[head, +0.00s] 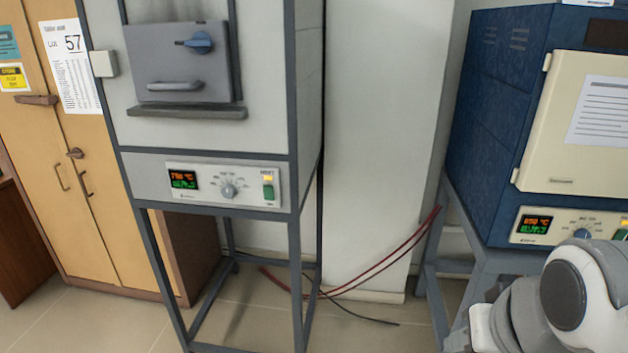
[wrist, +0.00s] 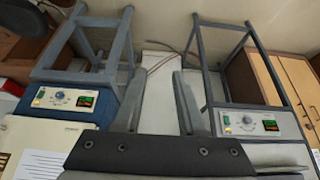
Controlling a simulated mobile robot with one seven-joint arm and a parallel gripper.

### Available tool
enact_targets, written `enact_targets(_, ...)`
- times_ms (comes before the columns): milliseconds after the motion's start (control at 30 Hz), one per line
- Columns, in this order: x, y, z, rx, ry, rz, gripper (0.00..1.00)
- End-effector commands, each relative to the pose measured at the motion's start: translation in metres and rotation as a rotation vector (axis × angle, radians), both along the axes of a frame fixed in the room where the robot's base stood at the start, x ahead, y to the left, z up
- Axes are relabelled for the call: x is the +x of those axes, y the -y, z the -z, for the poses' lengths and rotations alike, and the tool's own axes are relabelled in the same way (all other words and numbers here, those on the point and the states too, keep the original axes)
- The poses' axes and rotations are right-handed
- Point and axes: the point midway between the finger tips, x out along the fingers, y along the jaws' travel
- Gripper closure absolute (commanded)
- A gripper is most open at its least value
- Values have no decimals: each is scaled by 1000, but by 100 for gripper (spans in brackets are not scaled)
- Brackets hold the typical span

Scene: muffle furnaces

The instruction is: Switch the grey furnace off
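The grey furnace (head: 215,128) stands at the left in the head view on a dark grey frame, door shut. Its control panel (head: 150,178) has a lit orange and green display (head: 183,179), a round knob (head: 229,191) and a green switch (head: 268,188) at the right end. In the wrist view, which is upside down, this panel (wrist: 285,125) is at the right, with the switch (wrist: 227,121) at its left end. My gripper (wrist: 157,76) shows there with two fingers apart and nothing between them. It is away from the panel; the head view does not show it.
A blue furnace (head: 503,110) with a cream door and its own lit panel (head: 530,225) stands at the right. Red and black cables (head: 375,268) run along the floor between the stands. Wooden cabinets (head: 95,190) are at the far left.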

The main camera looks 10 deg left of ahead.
Motion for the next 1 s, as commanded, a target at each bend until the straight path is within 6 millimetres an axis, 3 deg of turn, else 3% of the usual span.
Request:
enact_targets(33,0,0,0,0,0,0,72)
enact_targets(200,0,0,0,0,0,0,100)
enact_targets(1000,0,0,0,0,0,0,100)
